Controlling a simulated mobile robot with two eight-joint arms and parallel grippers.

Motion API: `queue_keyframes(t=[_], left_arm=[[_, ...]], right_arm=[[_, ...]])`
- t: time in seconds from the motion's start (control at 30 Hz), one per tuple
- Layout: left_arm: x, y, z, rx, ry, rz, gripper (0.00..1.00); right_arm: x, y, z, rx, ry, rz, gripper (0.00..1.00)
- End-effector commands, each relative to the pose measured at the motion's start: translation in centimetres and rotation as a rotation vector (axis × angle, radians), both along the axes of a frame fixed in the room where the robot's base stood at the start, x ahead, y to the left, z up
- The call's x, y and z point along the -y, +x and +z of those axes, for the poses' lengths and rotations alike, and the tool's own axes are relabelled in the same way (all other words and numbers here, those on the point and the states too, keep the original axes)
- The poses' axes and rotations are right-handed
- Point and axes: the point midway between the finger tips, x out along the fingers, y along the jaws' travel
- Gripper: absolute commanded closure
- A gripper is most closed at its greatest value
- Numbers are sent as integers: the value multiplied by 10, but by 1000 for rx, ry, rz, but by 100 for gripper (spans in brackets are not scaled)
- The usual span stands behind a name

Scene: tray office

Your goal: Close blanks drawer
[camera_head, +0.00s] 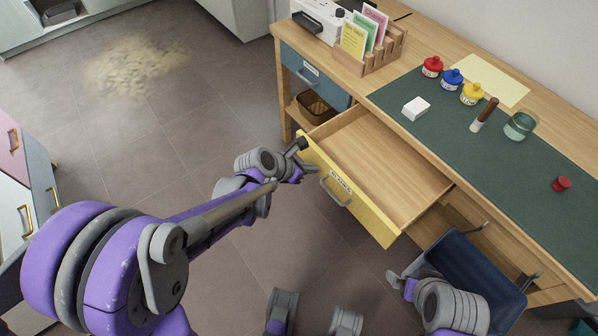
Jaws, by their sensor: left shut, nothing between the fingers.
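The blanks drawer (352,205) has a yellow front with a label and a grey handle (336,190). It is pulled well out from the wooden desk, and its inside looks empty. My left gripper (303,161) is shut and empty at the left end of the drawer front, close to its upper corner. I cannot tell whether it touches the front. My right arm shows at the bottom right near the blue bin; its gripper (393,280) is only partly in view, and its fingers are not clear.
A blue bin (470,268) stands right of the drawer, under the desk. A closed blue drawer (314,77) and a basket (317,106) are on the left. The green mat (455,135) holds ink bottles, a white block and a jar. Floor in front is clear.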

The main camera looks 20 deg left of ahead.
Motion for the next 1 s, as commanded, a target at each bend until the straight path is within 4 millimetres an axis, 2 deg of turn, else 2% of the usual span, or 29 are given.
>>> queue_keyframes(t=[0.2, 0.67, 0.87, 1.0], left_arm=[[9, 13, 1, 0, 1, -1, 100], [12, 17, 1, 0, 0, 0, 100], [30, 40, 0, 1, -1, -1, 100], [50, 68, 0, 1, 0, -4, 100]], right_arm=[[0, 0, -1, 0, 0, 0, 0], [0, 0, -2, -1, 0, 0, 0], [0, 0, -5, -2, 0, 0, 0], [0, 1, -9, -3, 0, 0, 0]])
